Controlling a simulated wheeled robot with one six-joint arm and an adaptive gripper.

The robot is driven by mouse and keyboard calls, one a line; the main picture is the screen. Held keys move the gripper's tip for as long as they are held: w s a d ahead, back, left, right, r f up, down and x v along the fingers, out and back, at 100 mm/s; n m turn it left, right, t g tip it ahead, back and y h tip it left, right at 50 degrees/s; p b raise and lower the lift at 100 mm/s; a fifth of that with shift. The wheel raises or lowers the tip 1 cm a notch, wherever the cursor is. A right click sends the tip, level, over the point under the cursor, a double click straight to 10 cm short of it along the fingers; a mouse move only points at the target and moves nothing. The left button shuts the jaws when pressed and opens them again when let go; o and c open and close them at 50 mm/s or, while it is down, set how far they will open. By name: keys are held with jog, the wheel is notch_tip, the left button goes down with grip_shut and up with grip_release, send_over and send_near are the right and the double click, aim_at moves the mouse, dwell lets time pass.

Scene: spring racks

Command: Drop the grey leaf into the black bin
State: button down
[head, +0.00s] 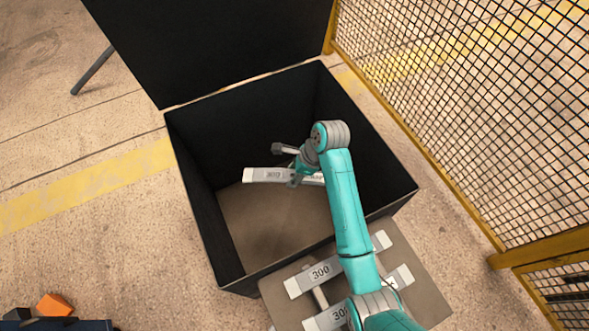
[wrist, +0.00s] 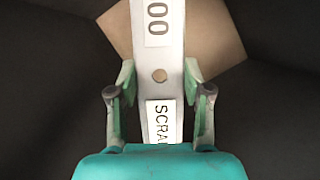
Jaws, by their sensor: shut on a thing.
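The grey leaf (head: 258,175) is a long pale bar with a printed number, held level over the open black bin (head: 195,200). My gripper (head: 298,172) is shut on it near its middle. In the wrist view my gripper (wrist: 158,78) has a finger on each side of the leaf (wrist: 158,48), which bears "00", a round stud and a label partly reading "SCRA". The bin's brown floor shows below the leaf, apart from it. My arm hides part of the leaf's right end and the bin's right side.
A board (head: 425,280) in front of the bin carries more grey leaves (head: 320,272) marked 300. A black panel (head: 215,45) stands behind the bin. A yellow-framed mesh fence (head: 470,110) runs along the right. An orange block (head: 54,305) is at lower left. Floor left of the bin is clear.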

jog(key=shift+c, duration=2.1)
grip_release()
jog(key=v, duration=0.7)
jog(key=shift+d+r, duration=0.1)
jog(key=shift+r, duration=0.15)
